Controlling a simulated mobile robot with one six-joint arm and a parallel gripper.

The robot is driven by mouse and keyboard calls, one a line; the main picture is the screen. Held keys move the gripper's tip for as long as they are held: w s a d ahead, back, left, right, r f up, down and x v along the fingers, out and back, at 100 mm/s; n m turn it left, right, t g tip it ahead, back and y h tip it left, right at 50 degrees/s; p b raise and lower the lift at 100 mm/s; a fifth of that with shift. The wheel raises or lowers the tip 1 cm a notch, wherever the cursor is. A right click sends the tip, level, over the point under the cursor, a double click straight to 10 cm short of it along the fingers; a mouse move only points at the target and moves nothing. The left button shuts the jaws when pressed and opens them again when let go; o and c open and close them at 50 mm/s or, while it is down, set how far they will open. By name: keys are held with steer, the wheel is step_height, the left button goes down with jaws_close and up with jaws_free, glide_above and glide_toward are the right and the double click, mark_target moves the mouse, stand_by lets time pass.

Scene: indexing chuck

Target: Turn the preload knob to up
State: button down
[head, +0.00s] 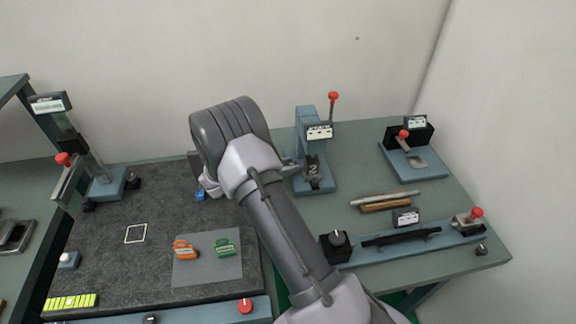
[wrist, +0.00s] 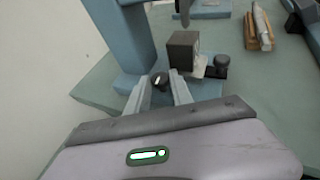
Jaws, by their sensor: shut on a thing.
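A small dark knob (wrist: 160,78) with a pale mark shows between my fingertips in the wrist view, at the foot of a blue press stand (wrist: 138,45). My gripper (wrist: 161,90) is shut on this knob, with one finger on each side. The mark is too small to read its direction surely. In the head view the blue stand (head: 304,122) is right of my arm's bend; my arm hides the knob, and no label there is readable.
Beside the knob are a dark block (wrist: 183,50) and another black knob (wrist: 221,66). The stand carries a red-balled lever (head: 333,97). Rods (head: 385,200), a long fixture (head: 400,237) and another blue fixture (head: 413,160) lie to the right. A dark mat (head: 105,260) lies left.

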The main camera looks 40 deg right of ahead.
steer(key=shift+s+d+n+t, duration=0.1)
steer(key=shift+s+n+t, duration=0.15)
steer(key=shift+n+t, duration=0.85)
steer(key=shift+s+f+n+t+y+b, duration=0.1)
steer(key=shift+n+t+y+b, duration=0.2)
steer(key=shift+n+t+b, duration=0.45)
steer(key=shift+s+n+t+y+b, duration=0.15)
steer(key=shift+n+t+y+b, duration=0.3)
steer(key=shift+t, duration=0.5)
steer(key=c, duration=1.2)
jaws_free()
steer(key=shift+o, duration=0.2)
steer(key=shift+r+h+p, duration=0.2)
steer(key=shift+h+p, duration=0.05)
steer(key=shift+p, duration=0.05)
